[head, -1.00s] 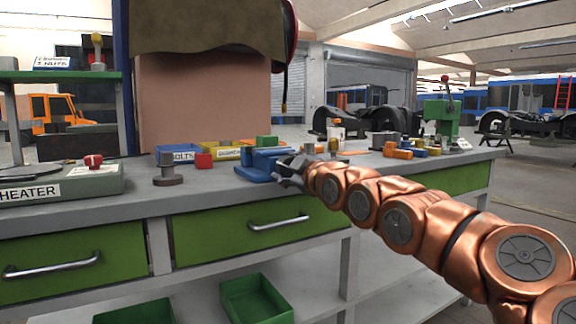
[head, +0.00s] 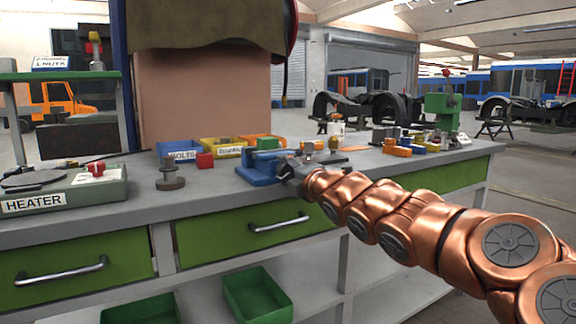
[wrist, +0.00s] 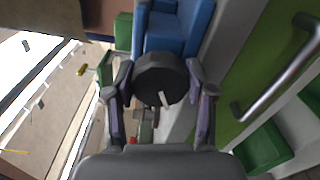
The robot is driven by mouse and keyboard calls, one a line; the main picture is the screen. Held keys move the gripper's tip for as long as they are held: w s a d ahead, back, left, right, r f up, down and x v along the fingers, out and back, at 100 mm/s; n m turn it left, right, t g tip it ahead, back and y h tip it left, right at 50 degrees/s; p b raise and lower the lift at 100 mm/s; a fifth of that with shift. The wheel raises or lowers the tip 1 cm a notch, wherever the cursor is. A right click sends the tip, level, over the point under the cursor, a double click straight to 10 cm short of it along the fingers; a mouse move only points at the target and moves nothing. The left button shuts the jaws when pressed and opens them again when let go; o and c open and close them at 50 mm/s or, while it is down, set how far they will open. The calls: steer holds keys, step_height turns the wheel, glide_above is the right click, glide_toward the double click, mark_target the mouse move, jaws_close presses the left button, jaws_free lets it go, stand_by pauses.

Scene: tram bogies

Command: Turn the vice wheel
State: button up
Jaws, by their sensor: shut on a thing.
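The blue vice (head: 258,172) is on the front of the grey bench, with a green block (head: 267,143) at its top. In the wrist view the vice body (wrist: 178,28) is at the top, and its dark round wheel (wrist: 158,80) with a pale mark is in the middle. My gripper (head: 287,172) is at the right end of the vice. In the wrist view its two fingers (wrist: 159,88) are on either side of the wheel, shut on its rim. In the head view my gripper hides the wheel.
Blue, yellow and orange bins (head: 222,148) stand behind the vice. A dark round-based part (head: 170,174) and a heater (head: 75,190) are to the left. A green press (head: 442,112) and small parts are to the right. Drawer handles (head: 278,223) jut from the bench front.

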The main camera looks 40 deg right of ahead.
steer(key=n, duration=0.3)
steer(key=shift+f, duration=0.25)
steer(key=n+b, duration=0.1)
steer(key=n, duration=0.1)
steer(key=shift+d+f+n+b, duration=0.1)
steer(key=shift+n+b, duration=0.3)
steer(key=n+b, duration=0.7)
steer(key=b, duration=0.1)
steer(key=shift+n, duration=0.4)
steer(key=n+b, duration=0.1)
steer(key=n, duration=0.1)
steer(key=shift+n+b, duration=0.3)
steer(key=shift+b, duration=0.05)
steer(key=n, duration=0.2)
steer(key=shift+r+n, duration=0.3)
steer(key=shift+n, duration=0.1)
steer(key=n, duration=0.5)
steer(key=shift+r+n, duration=0.1)
steer(key=shift+n, duration=0.3)
steer(key=shift+a, duration=0.2)
